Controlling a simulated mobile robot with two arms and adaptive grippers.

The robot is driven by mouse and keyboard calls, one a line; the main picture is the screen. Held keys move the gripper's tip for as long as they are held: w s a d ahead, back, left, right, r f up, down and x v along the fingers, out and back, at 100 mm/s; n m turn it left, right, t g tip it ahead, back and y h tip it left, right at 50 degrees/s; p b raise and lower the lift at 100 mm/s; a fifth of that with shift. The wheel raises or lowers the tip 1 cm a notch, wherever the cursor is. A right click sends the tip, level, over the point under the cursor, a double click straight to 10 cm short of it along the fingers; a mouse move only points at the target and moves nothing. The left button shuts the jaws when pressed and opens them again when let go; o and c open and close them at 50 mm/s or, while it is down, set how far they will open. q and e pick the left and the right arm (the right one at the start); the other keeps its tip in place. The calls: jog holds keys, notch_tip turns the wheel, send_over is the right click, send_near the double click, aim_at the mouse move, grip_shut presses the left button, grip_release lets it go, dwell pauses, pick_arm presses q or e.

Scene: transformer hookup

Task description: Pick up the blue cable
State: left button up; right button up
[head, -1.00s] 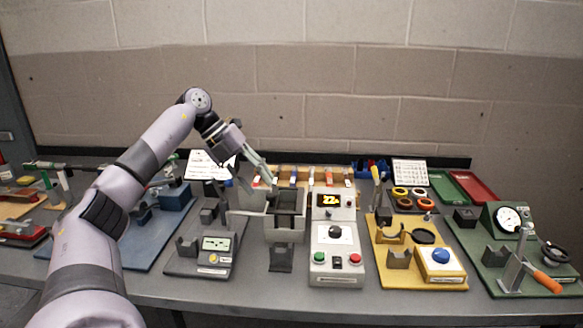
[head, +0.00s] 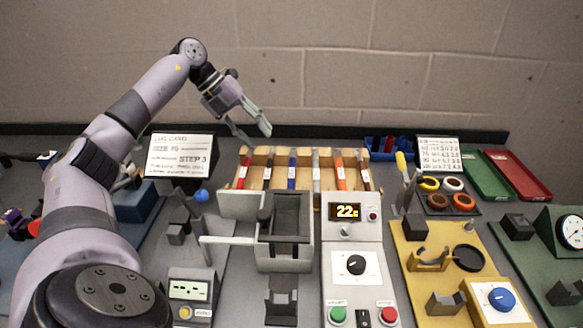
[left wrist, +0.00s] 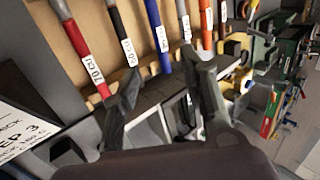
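The blue cable (head: 292,170) lies in a wooden rack (head: 328,160) at the back of the bench, between a black cable and a grey one, with a white label on it. In the left wrist view the blue cable (left wrist: 154,22) runs down towards the gap between my fingers. My left gripper (head: 256,131) is open and empty, above the rack's left part in the head view. Its fingers (left wrist: 162,64) are spread on either side of the blue cable's line in the wrist view; the exact distance is unclear. My right gripper is not in view.
A STEP 3 sign (head: 180,155) stands left of the rack. A grey fixture (head: 284,232) and control box (head: 352,262) stand in front.

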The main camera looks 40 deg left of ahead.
pick_arm(q)
send_near(290, 173)
jog(key=x, duration=0.3)
jog(key=shift+w+d+f+p, duration=0.25)
jog(key=shift+f+p, duration=0.1)
jog(key=shift+p, duration=0.25)
jog(key=p+x, duration=0.1)
jog(key=x, duration=0.2)
jog(key=shift+f, duration=0.3)
jog(key=shift+w+d+f, duration=0.15)
jog(key=shift+w+f, duration=0.1)
jog(key=shift+f, duration=0.15)
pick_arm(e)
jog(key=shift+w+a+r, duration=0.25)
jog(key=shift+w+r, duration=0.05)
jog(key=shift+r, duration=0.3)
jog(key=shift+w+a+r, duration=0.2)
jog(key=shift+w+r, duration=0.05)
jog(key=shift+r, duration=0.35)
pick_arm(q)
jog(key=shift+c, duration=0.5)
jog(key=shift+c, duration=0.6)
grip_shut()
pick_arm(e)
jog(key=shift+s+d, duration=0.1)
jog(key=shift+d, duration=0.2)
